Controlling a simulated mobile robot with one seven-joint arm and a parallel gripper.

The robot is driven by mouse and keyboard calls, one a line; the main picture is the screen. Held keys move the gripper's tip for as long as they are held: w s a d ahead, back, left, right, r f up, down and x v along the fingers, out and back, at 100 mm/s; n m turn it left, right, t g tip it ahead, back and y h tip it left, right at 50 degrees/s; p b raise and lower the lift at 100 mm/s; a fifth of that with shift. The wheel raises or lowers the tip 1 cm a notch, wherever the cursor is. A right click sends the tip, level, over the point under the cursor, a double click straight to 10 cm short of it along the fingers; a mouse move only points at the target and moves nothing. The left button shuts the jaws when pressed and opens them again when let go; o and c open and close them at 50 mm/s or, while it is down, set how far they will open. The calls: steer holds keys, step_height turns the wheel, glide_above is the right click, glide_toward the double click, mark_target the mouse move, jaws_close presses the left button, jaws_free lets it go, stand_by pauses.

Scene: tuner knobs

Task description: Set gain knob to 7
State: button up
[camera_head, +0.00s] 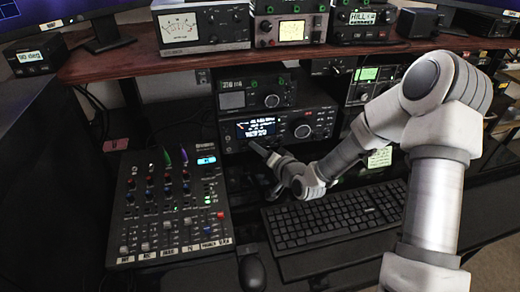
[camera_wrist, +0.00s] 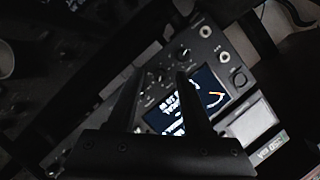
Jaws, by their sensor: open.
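The tuner knobs sit on black radio units under the shelf. In the head view, one radio (camera_head: 322,113) has a lit display (camera_head: 256,127) and a large round knob (camera_head: 302,131). No gain label or 7 mark is readable, so I cannot tell which knob is the gain knob. My gripper (camera_head: 262,152) is in front of that radio's lower edge, below the display. In the wrist view my gripper (camera_wrist: 159,76) is open, its two dark fingers apart with nothing held between them. Small knobs (camera_wrist: 160,74) show near the fingertips, beside the lit display (camera_wrist: 200,97), which one finger partly covers.
A mixer (camera_head: 175,215) with many small knobs and faders stands left. A keyboard (camera_head: 335,215) and a mouse (camera_head: 252,272) lie in front of the radios. A brown shelf (camera_head: 180,62) carrying meters overhangs the radios. My arm hides part of the right side.

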steer(key=shift+c, duration=0.2)
jaws_close()
steer(key=shift+f+m, duration=0.15)
steer(key=shift+m, duration=0.15)
steer(key=shift+m+y, duration=0.3)
steer(key=shift+o, duration=0.2)
jaws_free()
steer(key=shift+s+d, duration=0.1)
steer(key=shift+s, duration=0.05)
